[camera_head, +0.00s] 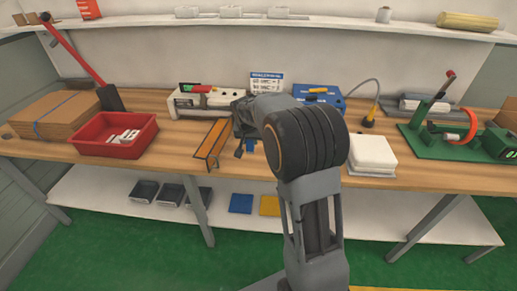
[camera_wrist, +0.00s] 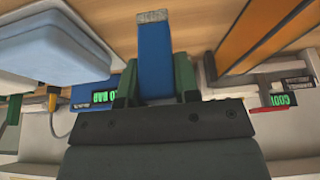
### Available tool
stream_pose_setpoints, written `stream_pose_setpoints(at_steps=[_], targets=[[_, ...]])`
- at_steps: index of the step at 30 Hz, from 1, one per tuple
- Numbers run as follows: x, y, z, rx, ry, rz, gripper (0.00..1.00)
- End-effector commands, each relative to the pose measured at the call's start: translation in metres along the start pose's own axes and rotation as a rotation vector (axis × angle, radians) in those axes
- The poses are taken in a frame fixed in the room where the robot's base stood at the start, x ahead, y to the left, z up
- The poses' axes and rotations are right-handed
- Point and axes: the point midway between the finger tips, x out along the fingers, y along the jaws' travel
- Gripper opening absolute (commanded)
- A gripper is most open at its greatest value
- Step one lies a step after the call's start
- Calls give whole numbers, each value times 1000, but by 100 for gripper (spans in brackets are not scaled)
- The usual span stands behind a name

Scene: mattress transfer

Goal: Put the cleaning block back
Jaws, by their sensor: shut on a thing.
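The cleaning block (camera_wrist: 155,55) appears to be the blue bar with a rough grey end in the wrist view. It sits between the green fingers of my gripper (camera_wrist: 155,82), which is shut on it. Its grey end points away from the gripper, over the wooden surface. In the head view my gripper (camera_head: 245,142) is over the front-middle of the bench, just right of the orange rails. A small blue part of the block (camera_head: 250,146) shows beneath it. My arm hides much of the bench behind. I cannot tell whether the block touches the bench.
Orange rails (camera_head: 212,145) stand close left of the gripper, and a white stack (camera_head: 372,152) lies to the right. A red bin (camera_head: 114,135), a white device (camera_head: 201,102), a blue case (camera_head: 320,97) and a green stand (camera_head: 470,138) occupy the workbench (camera_head: 190,170).

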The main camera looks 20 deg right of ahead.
Motion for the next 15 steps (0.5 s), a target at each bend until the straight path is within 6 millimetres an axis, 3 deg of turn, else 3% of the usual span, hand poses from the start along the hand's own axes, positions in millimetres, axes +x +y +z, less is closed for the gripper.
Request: stream_pose_setpoints(at_steps=[6,15], targets=[[43,14,-14,0,-2,0,7],[65,20,-19,-1,0,-1,7]])
